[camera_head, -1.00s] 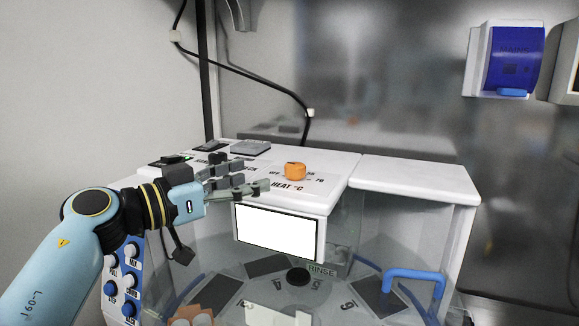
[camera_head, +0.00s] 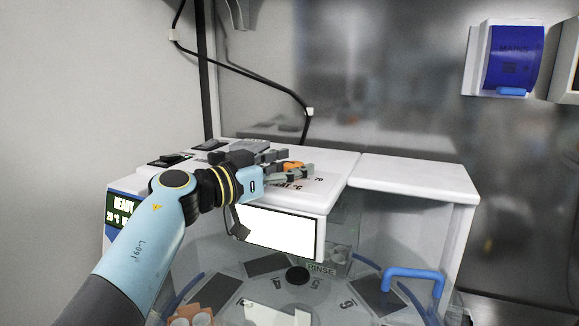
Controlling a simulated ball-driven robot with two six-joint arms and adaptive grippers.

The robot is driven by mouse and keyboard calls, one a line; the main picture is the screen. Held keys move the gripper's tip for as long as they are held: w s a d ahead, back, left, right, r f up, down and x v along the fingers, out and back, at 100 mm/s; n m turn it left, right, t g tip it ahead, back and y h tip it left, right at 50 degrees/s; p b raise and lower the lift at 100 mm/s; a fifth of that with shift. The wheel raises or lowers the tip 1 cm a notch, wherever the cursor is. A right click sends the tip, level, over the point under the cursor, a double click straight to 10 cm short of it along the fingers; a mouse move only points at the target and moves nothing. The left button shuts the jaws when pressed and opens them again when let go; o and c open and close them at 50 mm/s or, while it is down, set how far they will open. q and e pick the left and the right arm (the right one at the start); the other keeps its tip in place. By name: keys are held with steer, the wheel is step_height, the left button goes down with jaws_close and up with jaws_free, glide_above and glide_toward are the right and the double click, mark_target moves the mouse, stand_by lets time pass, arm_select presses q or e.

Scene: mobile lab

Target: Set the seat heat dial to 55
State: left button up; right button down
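The orange heat dial (camera_head: 291,166) sits on the white top of the machine, beside the printed heat scale. It is partly hidden by the fingers of my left gripper (camera_head: 292,166). The fingers lie on either side of the dial, one in front and one behind. Whether they touch it I cannot tell. The dial's pointer is hidden, so its setting cannot be read. My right gripper is not in view.
The machine's white housing (camera_head: 410,178) has a blank white panel (camera_head: 278,230) on its front. A clear chamber with numbered positions lies below, with a blue handle (camera_head: 414,273) at right. A small display (camera_head: 122,211) reads READY. A blue mains box (camera_head: 513,58) hangs on the wall.

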arm_select(q)
steer(key=c, duration=1)
steer(key=shift+o, duration=0.2)
steer(key=shift+m+g+h+p, duration=0.45)
steer(key=shift+m+g+h, duration=0.3)
steer(key=shift+g, duration=0.25)
steer(key=o, duration=1.2)
steer(key=shift+a, duration=0.1)
steer(key=v, duration=1.2)
